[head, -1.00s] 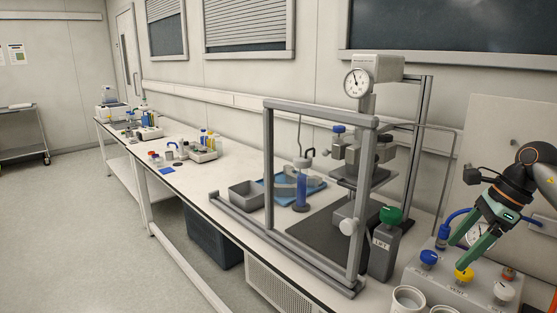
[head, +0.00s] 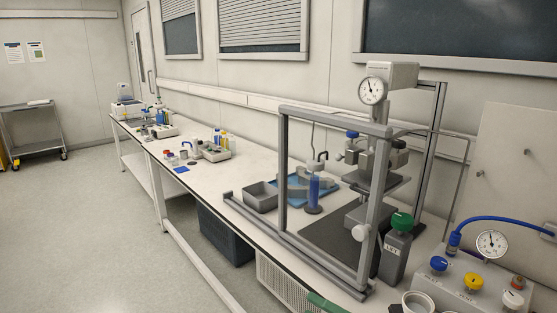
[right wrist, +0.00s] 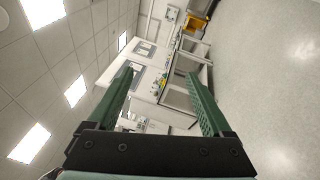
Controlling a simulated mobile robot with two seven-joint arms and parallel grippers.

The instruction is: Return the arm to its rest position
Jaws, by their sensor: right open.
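My right gripper (right wrist: 160,76) is open and empty in the right wrist view, its two green fingers apart with only the room behind them. In the head view a piece of a green finger (head: 326,303) shows at the bottom edge, in front of the bench; the rest of that gripper is out of frame. The control box (head: 455,283) with blue, yellow and red-and-white knobs and a gauge (head: 491,244) stands at the lower right, with no gripper over it. My left gripper is not identifiable in view.
The grey press frame (head: 284,170) stands on the long white bench (head: 215,187), with a green-capped bottle (head: 396,250) beside it. The floor (head: 90,230) at left is clear.

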